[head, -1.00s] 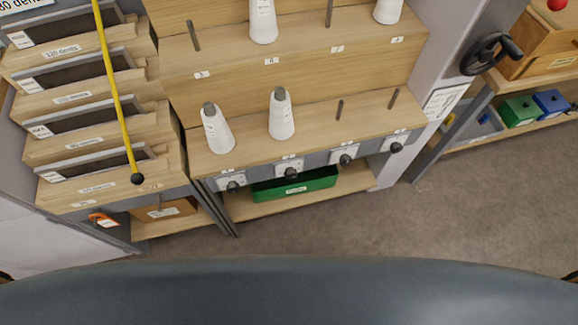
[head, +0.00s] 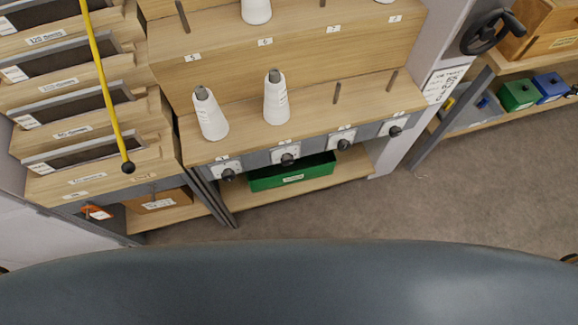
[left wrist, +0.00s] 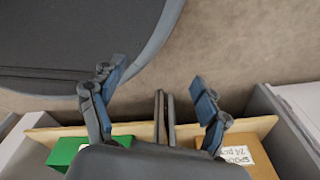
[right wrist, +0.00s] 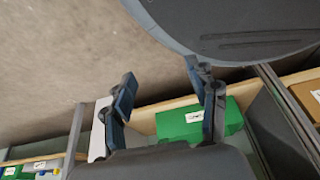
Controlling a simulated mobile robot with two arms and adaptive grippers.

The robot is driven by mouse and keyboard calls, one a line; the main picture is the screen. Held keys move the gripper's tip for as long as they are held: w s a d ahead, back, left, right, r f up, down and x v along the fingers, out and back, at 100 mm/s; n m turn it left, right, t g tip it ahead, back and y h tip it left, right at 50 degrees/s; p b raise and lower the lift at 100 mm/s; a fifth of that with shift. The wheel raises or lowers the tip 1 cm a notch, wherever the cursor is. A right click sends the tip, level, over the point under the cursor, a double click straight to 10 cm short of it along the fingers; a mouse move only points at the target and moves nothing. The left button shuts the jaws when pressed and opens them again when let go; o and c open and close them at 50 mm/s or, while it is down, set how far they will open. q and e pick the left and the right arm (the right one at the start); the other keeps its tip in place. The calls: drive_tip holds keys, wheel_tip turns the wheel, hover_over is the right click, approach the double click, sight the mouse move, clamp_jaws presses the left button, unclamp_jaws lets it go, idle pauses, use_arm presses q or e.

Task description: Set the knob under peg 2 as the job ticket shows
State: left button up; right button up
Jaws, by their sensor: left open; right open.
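In the head view the knob under peg 2 (head: 288,160) is a black knob on a white plate. It sits on the grey rail below the second white cone (head: 276,98) from the left. Its setting is too small to read. The job ticket (head: 442,84) is a white sheet on the grey post at the right; its writing is not legible. My left gripper (left wrist: 158,82) is open and empty in the left wrist view, above floor and shelf edge. My right gripper (right wrist: 160,82) is open and empty in the right wrist view. Neither gripper shows in the head view.
Similar knobs (head: 228,174) sit along the rail. A green bin (head: 292,176) stands on the low shelf beneath. A yellow rod (head: 104,85) hangs in front of the left rack. A black handwheel (head: 490,32) juts out at right. Floor (head: 440,215) is clear ahead.

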drive_tip(key=w+a+r+t+y+b, duration=0.2)
drive_tip(key=w+a+r+t+b, duration=0.2)
drive_tip(key=w+a, duration=0.4)
use_arm(q)
drive_tip(key=w+d+f+b, duration=0.2)
drive_tip(key=w+b, duration=0.2)
drive_tip(key=w, duration=0.5)
use_arm(e)
drive_tip(key=m+t+y+b, duration=0.1)
drive_tip(key=m+t+b, duration=0.3)
drive_tip(key=t, duration=0.6)
approach(289, 163)
drive_tip(key=b+x, duration=0.1)
drive_tip(key=x, duration=0.7)
drive_tip(key=shift+s+r, duration=0.1)
drive_tip(key=shift+x, duration=0.75)
use_arm(q)
drive_tip(key=w+r+t, duration=0.1)
drive_tip(key=w+r, duration=0.5)
drive_tip(key=r, duration=0.1)
drive_tip(key=shift+w+d, duration=0.15)
drive_tip(key=shift+d, duration=0.2)
drive_tip(key=shift+r, duration=0.1)
use_arm(e)
drive_tip(key=shift+c, duration=0.2)
